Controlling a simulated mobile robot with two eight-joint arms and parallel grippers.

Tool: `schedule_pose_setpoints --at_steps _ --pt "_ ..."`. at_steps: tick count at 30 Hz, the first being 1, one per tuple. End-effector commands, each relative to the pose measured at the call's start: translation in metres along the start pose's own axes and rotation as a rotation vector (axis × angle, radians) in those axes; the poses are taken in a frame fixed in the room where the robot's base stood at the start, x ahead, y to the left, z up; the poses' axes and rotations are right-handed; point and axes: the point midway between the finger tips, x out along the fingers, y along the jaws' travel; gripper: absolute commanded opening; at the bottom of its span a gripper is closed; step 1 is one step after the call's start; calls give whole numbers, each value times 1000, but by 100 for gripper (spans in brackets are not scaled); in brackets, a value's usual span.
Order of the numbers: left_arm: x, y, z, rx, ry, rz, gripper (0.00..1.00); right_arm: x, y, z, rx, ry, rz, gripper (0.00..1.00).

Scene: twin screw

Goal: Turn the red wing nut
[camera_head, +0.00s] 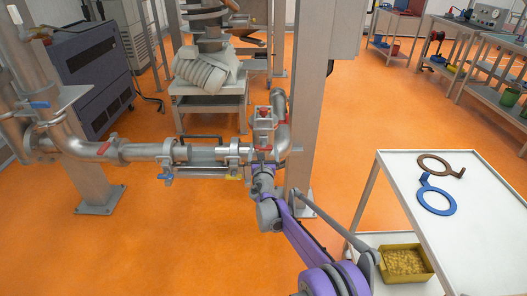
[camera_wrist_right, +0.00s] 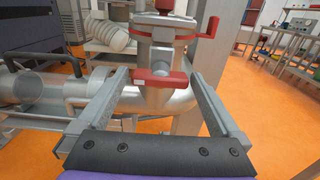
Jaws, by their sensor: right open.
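The red wing nut (camera_wrist_right: 158,77) is a short red bar on the pipe fitting below the valve, seen in the right wrist view. My right gripper (camera_wrist_right: 158,82) is open, its two grey fingers spread to the left and right of the wing nut with a visible gap on both sides. I cannot tell from this view how far beyond the fingertips the nut lies. In the head view my right gripper (camera_head: 263,163) is at the pipe below the red-topped valve (camera_head: 264,116), and the nut is too small to make out. My left gripper is not in view.
A metal post (camera_head: 303,130) stands close right of the gripper. A white table (camera_head: 480,200) with a blue ring tool (camera_head: 436,202) is at right.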

Motion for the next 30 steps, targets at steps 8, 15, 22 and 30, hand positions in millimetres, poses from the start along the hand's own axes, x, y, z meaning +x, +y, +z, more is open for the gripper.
schedule_pose_setpoints --at_steps 8,15,22,30 --pt "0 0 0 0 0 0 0 1 0 0 0 0 0 95" --pt "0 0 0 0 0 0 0 0 0 0 1 0 -1 51" --pt "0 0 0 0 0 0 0 0 0 0 3 0 -1 29" --pt "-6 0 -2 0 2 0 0 0 0 2 68 0 -1 29"
